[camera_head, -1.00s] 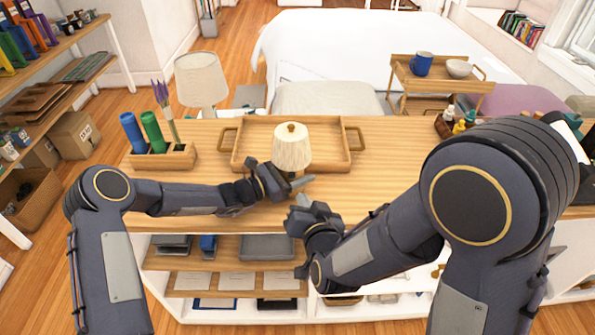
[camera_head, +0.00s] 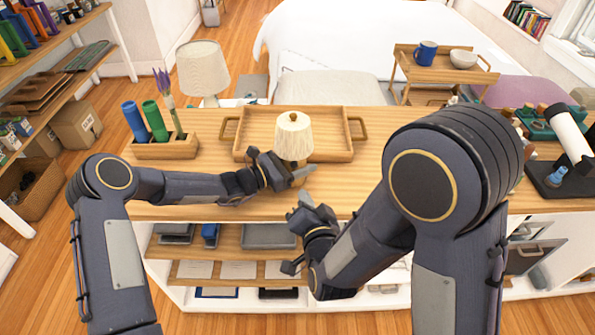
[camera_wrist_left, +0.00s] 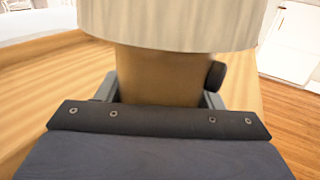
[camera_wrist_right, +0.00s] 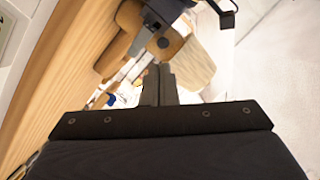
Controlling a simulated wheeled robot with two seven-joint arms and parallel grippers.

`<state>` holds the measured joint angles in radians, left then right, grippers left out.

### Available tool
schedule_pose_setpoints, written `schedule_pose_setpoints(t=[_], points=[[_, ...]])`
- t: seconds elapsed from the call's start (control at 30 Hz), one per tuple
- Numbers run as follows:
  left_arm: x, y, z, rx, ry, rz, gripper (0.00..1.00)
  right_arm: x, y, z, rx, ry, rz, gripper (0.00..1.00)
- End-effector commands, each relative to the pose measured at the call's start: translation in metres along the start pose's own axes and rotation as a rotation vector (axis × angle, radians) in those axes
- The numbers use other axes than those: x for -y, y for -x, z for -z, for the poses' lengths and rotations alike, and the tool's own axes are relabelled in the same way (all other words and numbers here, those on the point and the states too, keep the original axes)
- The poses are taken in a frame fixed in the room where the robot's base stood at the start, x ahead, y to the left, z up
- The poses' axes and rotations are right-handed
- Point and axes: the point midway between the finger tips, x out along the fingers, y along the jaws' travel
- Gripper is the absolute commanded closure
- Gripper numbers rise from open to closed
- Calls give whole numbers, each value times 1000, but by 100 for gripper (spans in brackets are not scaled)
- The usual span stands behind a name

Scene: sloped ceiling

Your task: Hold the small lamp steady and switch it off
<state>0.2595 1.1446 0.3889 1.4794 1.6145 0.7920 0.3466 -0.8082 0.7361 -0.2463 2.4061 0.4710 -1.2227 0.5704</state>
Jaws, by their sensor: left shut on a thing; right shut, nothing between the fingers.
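The small lamp (camera_head: 294,135) has a cream pleated shade and stands at the front edge of the wooden tray on the counter. My left gripper (camera_head: 294,178) is shut around its brown base (camera_wrist_left: 160,75), below the shade. A dark round knob (camera_wrist_left: 216,76) sticks out of the base in the left wrist view. My right gripper (camera_head: 300,203) is shut and empty, in front of the lamp and apart from it. In the right wrist view its closed fingertips (camera_wrist_right: 158,82) point toward the lamp, with the knob (camera_wrist_right: 163,43) and shade (camera_wrist_right: 192,67) beyond.
The wooden tray (camera_head: 344,144) lies behind the lamp. A larger lamp (camera_head: 203,70) and a wooden holder (camera_head: 165,151) with blue and green cylinders are to the left. A microscope-like device (camera_head: 565,150) stands at the right. Open shelves (camera_head: 225,245) are below the counter.

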Motion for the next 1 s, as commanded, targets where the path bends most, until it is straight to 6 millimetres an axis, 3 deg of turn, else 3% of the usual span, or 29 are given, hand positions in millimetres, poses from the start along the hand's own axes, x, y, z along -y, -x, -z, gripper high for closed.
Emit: schedule_pose_setpoints(t=[0.2, 0.4, 0.6, 1.0], points=[[0, 0, 0, -1, -1, 0, 73, -11, 19, -15, -71, -420, 63, 100], [0, 0, 0, -1, -1, 0, 73, -14, 34, -20, -97, -693, 131, 100], [0, 0, 0, -1, -1, 0, 73, -14, 40, -21, -101, -790, 160, 100], [0, 0, 0, -1, -1, 0, 73, -14, 35, -20, -104, -793, 161, 100]])
